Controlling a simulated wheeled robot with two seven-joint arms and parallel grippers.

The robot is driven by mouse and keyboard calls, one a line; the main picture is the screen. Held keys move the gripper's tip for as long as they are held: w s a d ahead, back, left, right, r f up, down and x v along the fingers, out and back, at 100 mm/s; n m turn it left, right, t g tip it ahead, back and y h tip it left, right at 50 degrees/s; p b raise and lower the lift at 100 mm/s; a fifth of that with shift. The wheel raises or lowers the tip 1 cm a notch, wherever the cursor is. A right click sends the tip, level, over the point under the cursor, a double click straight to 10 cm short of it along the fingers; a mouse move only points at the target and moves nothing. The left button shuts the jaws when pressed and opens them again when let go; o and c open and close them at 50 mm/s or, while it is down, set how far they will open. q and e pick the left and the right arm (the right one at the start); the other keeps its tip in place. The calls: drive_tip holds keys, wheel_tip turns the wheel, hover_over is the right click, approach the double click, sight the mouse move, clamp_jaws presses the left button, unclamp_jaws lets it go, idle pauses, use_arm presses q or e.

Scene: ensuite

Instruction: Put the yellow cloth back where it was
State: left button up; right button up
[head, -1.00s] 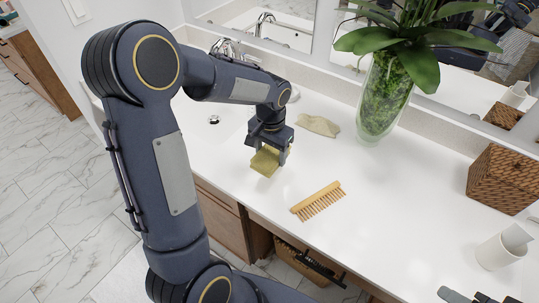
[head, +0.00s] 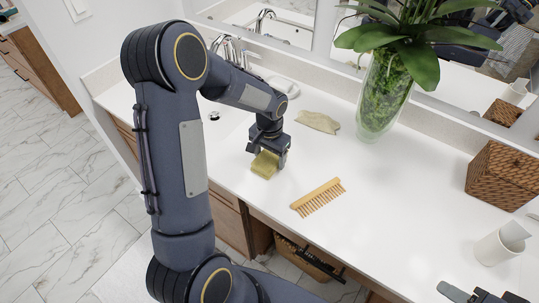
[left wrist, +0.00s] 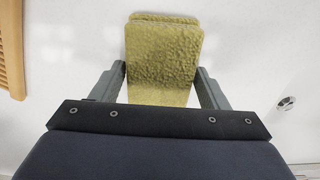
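The yellow cloth (head: 265,165) is a folded, textured pad at my left gripper, over the counter left of the brush. My left gripper (head: 270,155) points down with the cloth between its fingers. In the left wrist view the cloth (left wrist: 162,55) fills the gap and both fingers (left wrist: 160,80) press on its side edges. Whether its underside touches the counter is hard to tell. Part of my right gripper (head: 485,296) shows at the bottom right edge, cut off by the frame.
A sink with a faucet (head: 230,47) lies behind my left arm.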

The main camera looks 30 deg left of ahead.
sight(269, 157)
use_arm(q)
drive_tip(key=shift+o, duration=1.3)
wheel_tip(269, 157, up, 12)
drive_tip(key=s+d+r+n+t+h, duration=0.1)
drive_tip(key=s+d+r+t+h, duration=0.1)
drive_tip(key=s, duration=0.9)
drive_tip(key=s+d+r+n+t+h, duration=0.1)
drive_tip(key=s+d, duration=0.4)
drive_tip(key=s, duration=0.6)
drive_tip(key=r+t, duration=0.1)
drive_tip(key=t, duration=0.1)
drive_tip(key=shift+d+r+n+t+h+b, duration=0.15)
drive_tip(key=shift+r+n+t+h+b, duration=0.15)
drive_tip(key=shift+r+h+b, duration=0.1)
